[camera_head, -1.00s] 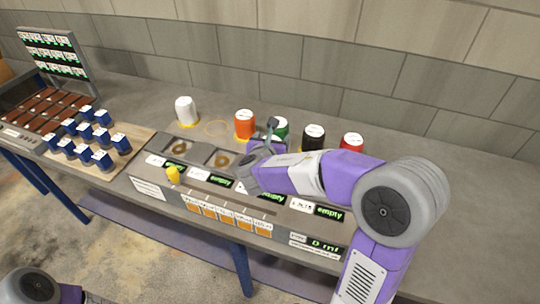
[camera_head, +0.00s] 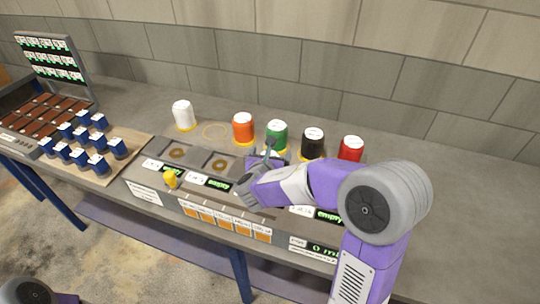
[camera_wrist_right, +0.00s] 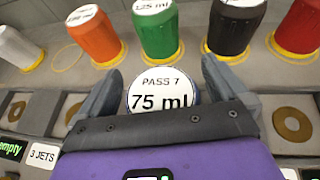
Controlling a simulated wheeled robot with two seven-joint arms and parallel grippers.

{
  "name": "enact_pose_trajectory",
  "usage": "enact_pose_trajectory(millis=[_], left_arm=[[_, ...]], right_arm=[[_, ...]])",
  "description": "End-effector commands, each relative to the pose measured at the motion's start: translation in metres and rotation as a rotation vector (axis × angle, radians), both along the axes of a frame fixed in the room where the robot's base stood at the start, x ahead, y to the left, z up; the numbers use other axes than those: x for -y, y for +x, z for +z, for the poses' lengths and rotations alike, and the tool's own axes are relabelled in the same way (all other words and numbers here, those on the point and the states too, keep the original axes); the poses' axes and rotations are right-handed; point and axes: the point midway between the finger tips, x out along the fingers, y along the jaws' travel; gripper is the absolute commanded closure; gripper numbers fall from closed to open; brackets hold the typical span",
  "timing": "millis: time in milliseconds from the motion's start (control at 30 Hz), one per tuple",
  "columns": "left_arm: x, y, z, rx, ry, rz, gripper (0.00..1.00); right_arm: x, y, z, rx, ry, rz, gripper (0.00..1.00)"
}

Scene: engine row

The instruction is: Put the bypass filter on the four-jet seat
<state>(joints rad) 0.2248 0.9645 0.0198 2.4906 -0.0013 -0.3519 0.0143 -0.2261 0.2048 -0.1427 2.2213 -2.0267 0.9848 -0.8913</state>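My right gripper (camera_head: 246,187) is over the row of seats; its fingers (camera_wrist_right: 162,88) flank a round filter (camera_wrist_right: 163,92) with a white top reading "PASS 7" and "75 ml" and a blue edge. No four-jet sign is readable. My left gripper is out of view.
Behind the seats stand white (camera_head: 183,114), orange (camera_head: 243,127), green (camera_head: 277,136), black (camera_head: 312,142) and red (camera_head: 351,148) filters. An empty yellow ring (camera_head: 215,131) lies between white and orange. Several blue blocks (camera_head: 80,157) stand at left. A yellow piece (camera_head: 170,179) is by the front signs.

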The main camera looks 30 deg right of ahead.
Motion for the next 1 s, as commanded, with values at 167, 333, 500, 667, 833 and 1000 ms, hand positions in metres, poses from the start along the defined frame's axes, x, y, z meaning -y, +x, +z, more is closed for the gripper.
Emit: enact_pose_trajectory(millis=[167, 333, 500, 667, 833, 1000], left_arm=[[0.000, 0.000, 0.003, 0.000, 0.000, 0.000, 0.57], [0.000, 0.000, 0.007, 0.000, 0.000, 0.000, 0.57], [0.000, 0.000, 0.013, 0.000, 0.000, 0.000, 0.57], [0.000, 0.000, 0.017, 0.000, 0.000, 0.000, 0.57], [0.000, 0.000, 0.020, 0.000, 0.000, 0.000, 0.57], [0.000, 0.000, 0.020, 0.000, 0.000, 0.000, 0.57]], right_arm=[[0.000, 0.000, 0.003, 0.000, 0.000, 0.000, 0.00], [-0.016, -0.017, 0.013, 0.002, 0.001, 0.003, 0.00], [-0.039, -0.044, 0.028, 0.003, 0.000, 0.006, 0.00], [-0.057, -0.066, 0.040, 0.002, 0.001, 0.004, 0.00], [-0.069, -0.080, 0.047, 0.002, 0.000, 0.003, 0.00], [-0.072, -0.085, 0.048, -0.001, -0.001, 0.000, 0.00]])
